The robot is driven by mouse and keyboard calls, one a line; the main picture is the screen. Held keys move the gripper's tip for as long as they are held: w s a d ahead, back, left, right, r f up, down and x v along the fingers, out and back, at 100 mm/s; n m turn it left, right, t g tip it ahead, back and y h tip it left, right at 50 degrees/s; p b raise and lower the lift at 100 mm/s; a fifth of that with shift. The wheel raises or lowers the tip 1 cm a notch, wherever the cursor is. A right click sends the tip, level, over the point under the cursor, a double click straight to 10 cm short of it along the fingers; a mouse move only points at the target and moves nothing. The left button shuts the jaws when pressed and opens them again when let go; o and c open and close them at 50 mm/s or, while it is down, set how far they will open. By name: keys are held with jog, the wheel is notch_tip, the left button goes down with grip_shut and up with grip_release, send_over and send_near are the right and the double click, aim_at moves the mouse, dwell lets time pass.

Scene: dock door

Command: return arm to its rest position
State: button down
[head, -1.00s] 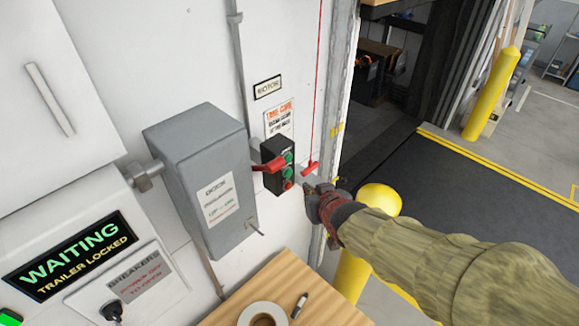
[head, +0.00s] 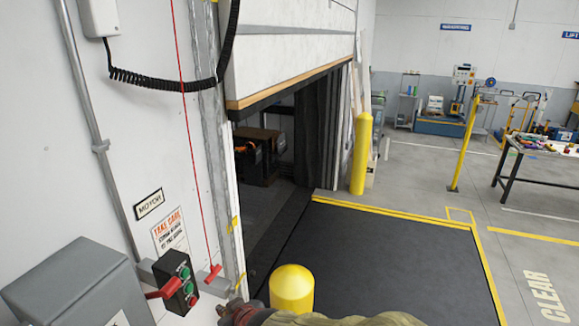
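My gripper (head: 228,309) shows at the bottom of the head view, at the end of my sleeved arm (head: 345,320). It is close to the wall, right of the black push-button box (head: 180,283) and below the red pull handle (head: 209,274) on its red cord. A gap shows between it and the button box. Its fingers are small and partly cut off by the lower edge, so their opening is unclear. Nothing held can be made out.
A yellow bollard (head: 292,288) stands just right of my gripper. A grey box (head: 80,290) juts from the wall at lower left. The dock door (head: 290,45) is partly raised over a dark opening. The black floor plate (head: 385,260) is clear.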

jog(key=s+d+f+m+h+b, duration=0.2)
jog(key=s+d+f+b, duration=0.3)
jog(key=d+b, duration=0.4)
jog(key=s+d+f+m+g+h+b, duration=0.1)
jog(key=s+d+f+m+b, duration=0.3)
jog(key=d+b, duration=0.5)
jog(key=s+d+f+m+h+b, duration=0.2)
jog(key=s+d+f+b, duration=0.5)
jog(key=d, duration=1.3)
jog(key=shift+s+d+f+m+g+h+b, duration=0.15)
jog(key=shift+s+d+m+g+h+b, duration=0.2)
jog(key=shift+s+h+b, duration=0.55)
